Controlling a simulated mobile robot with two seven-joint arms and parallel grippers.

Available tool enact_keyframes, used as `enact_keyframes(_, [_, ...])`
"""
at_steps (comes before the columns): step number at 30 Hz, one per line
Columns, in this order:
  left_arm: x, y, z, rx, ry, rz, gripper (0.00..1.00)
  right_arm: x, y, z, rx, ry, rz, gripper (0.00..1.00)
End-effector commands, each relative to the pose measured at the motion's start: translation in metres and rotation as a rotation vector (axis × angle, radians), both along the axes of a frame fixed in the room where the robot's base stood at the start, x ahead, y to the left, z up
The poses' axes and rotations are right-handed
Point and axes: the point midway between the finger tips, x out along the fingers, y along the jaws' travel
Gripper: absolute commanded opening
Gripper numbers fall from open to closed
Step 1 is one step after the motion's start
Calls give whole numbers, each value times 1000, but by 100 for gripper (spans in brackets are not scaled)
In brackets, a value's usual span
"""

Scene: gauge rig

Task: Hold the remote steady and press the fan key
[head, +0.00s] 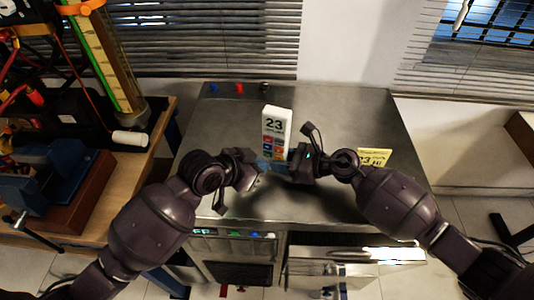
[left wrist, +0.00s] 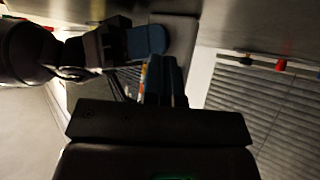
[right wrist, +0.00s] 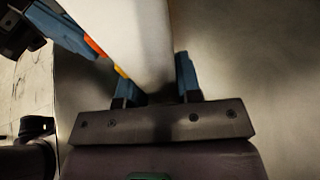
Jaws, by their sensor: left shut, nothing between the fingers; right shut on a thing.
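The white remote (head: 275,122) stands upright above the steel counter, showing "23" on its display and coloured keys below. My right gripper (head: 289,160) is shut on its lower part. In the right wrist view the remote (right wrist: 140,35) sits between my right fingers (right wrist: 157,82), with orange and yellow key edges at its left side. My left gripper (head: 263,163) is shut and empty, at the lower left of the remote; its blue fingertips (left wrist: 163,72) are together. In the right wrist view a left fingertip lies close to the key side; I cannot tell if it touches. The lower keys are partly hidden.
A yellow card (head: 375,157) showing a 23-like number stands right on the steel counter (head: 340,115). Blue, red and black knobs (head: 239,88) sit at its back edge.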

Motion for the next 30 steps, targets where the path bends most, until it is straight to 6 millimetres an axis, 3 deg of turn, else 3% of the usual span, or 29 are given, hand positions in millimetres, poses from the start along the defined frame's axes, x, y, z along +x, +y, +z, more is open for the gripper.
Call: enact_keyframes(30, [11,-3,0,0,0,0,0,0,0,0,0,0,0,19])
